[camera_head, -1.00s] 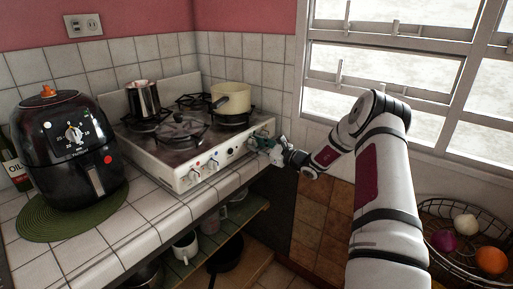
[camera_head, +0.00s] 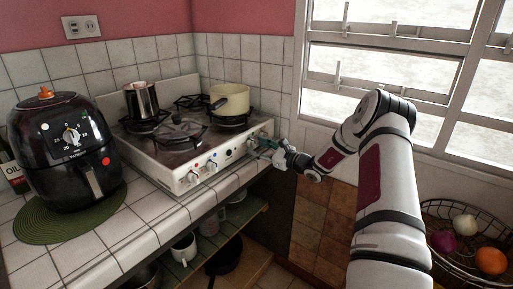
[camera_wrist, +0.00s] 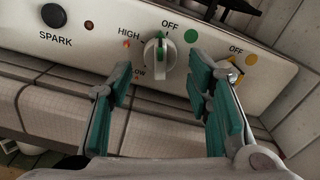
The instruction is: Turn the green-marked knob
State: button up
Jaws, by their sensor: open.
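The green-marked knob (camera_wrist: 157,54) is a white knob with a green stripe on the stove's front panel, in the upper middle of the wrist view. Its stripe points up, near the OFF label, with HIGH and LOW to its left. A green dot (camera_wrist: 190,36) is on the panel to its right. My gripper (camera_wrist: 160,66) is open, with teal finger pads to the left and right of the knob; contact cannot be told. In the head view my gripper (camera_head: 268,149) is at the right end of the panel and partly hides the knobs there.
A yellow-marked knob (camera_wrist: 236,74) is partly behind my right finger. The black SPARK button (camera_wrist: 54,15) is at left. The stove (camera_head: 165,165) carries a cream pan (camera_head: 232,100) and a steel pot (camera_head: 142,99). The tiled counter edge runs below the panel.

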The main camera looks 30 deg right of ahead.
jog(key=v, duration=1)
jog(key=shift+s, duration=0.2)
jog(key=shift+d, duration=0.1)
grip_shut()
dwell(0.8)
